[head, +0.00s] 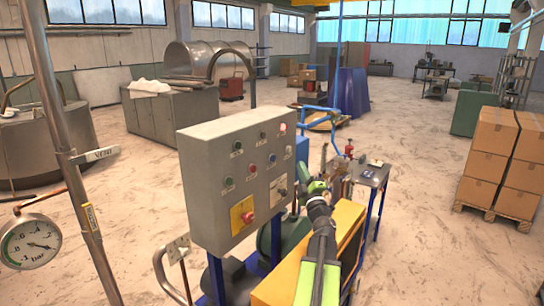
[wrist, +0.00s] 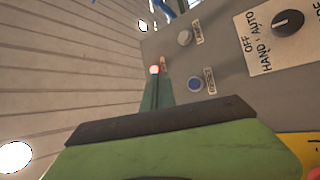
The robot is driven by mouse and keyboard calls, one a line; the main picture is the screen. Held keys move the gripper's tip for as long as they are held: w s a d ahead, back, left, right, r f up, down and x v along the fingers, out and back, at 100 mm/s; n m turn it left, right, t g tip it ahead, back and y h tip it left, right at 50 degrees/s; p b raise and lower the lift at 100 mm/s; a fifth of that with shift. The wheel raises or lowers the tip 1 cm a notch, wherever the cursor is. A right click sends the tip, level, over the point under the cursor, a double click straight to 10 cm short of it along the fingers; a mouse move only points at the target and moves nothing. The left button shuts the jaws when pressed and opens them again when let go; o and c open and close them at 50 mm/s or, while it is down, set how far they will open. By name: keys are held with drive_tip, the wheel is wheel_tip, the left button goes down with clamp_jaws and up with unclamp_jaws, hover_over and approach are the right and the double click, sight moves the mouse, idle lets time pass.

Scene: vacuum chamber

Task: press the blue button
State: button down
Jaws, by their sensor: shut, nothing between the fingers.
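The blue button (wrist: 195,83) is a round cap in a metal ring on the grey control panel. It shows in the wrist view with a small label beside it, right of my fingertips. In the head view, a small button (head: 272,158) in the panel's middle row appears to be the same one. My gripper (wrist: 155,72) is shut and empty, its narrow tips pointing at the panel left of the blue button. I see a gap between them in the picture; whether the tips touch the panel I cannot tell. In the head view my arm rises at the panel's right.
A pale button (wrist: 184,37) and a black selector knob (wrist: 288,22) are close by. The panel (head: 205,185) also has green and red buttons and a red emergency stop (head: 247,217) on a yellow plate. A small table (head: 372,178) stands right of the panel.

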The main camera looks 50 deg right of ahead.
drive_tip(key=w, duration=0.9)
drive_tip(key=shift+w+d, duration=0.1)
idle(2.0)
drive_tip(key=shift+w, duration=0.3)
drive_tip(key=shift+w, duration=0.5)
idle(0.5)
drive_tip(key=shift+s, duration=0.9)
drive_tip(key=shift+s, duration=2.5)
